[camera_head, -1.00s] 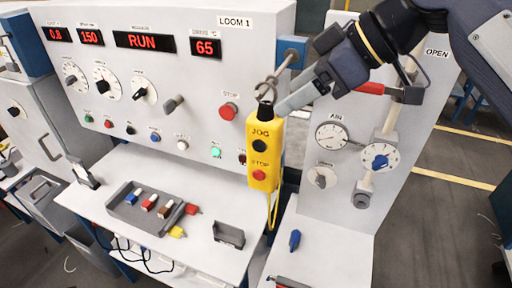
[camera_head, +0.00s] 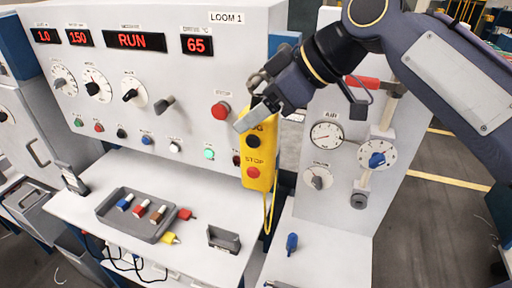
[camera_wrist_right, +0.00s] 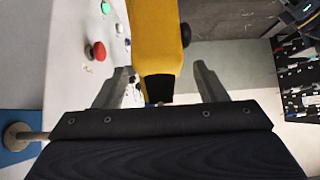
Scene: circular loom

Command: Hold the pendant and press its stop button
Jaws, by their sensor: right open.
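The yellow pendant (camera_head: 260,170) hangs upright in front of the loom's panel, with a black JOG button above a red STOP button (camera_head: 253,173). My right gripper (camera_head: 255,113) is at the pendant's top end and hides part of the JOG lettering. In the right wrist view the pendant's yellow body (camera_wrist_right: 156,40) and black end lie between the two spread fingers of the right gripper (camera_wrist_right: 164,82). A gap shows on each side, wider on the right. My left gripper is not in view.
The panel's own red stop button (camera_head: 221,110) is just left of the pendant. Below are a grey tray (camera_head: 112,213) with several coloured pieces and a small dark holder (camera_head: 224,240). The air panel (camera_head: 340,205) with gauge and dials stands to the right.

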